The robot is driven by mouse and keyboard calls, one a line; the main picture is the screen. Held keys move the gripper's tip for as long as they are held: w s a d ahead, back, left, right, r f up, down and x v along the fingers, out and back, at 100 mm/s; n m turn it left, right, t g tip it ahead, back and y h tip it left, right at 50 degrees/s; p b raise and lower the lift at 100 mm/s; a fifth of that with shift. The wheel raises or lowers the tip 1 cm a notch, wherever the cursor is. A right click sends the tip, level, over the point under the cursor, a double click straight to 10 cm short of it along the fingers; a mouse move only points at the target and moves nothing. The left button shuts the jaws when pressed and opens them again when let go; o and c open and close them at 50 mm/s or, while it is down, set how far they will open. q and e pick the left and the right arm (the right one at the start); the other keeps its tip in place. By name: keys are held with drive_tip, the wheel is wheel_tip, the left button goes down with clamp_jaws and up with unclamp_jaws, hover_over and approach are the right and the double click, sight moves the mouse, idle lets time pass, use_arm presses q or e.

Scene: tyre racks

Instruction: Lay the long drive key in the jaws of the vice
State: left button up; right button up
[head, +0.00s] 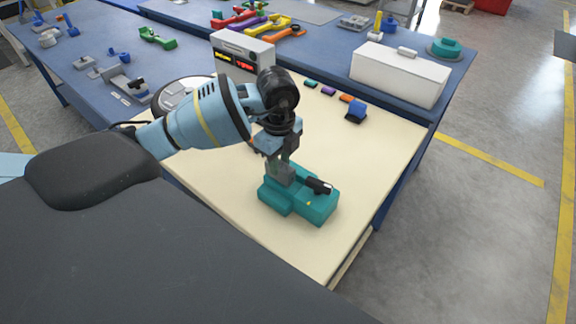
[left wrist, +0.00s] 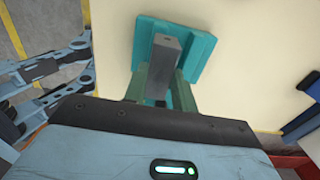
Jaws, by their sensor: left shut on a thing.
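The teal vice (head: 298,205) sits on the cream worktop, near its front corner. My left gripper (head: 280,167) is above the left part of the vice, pointing down, and is shut on a grey bar, which I take to be the long drive key (head: 283,174). In the left wrist view the bar (left wrist: 165,62) stands between the fingers of my left gripper (left wrist: 157,85), its far end over the teal vice (left wrist: 203,46). I cannot tell whether it touches the jaws. A small black piece (head: 320,186) shows on the vice's right part.
Behind the arm stand a grey box with lit displays (head: 243,50) and a white case (head: 400,74). Small coloured pieces and a blue block (head: 356,110) lie along the worktop's back. The cream worktop (head: 375,150) is clear right of the vice.

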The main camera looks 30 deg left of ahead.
sight(288, 166)
use_arm(q)
drive_tip(key=shift+w+d, duration=0.3)
drive_tip(key=shift+w, duration=0.6)
drive_tip(key=shift+w+d+f, duration=0.1)
drive_tip(key=shift+w+f, duration=0.1)
drive_tip(key=shift+f, duration=1.65)
drive_tip(key=shift+f, duration=0.1)
drive_tip(key=o, duration=1)
drive_tip(key=shift+f, duration=0.1)
wheel_tip(288, 166, up, 12)
drive_tip(key=shift+r+p, duration=0.2)
drive_tip(key=shift+p, duration=0.15)
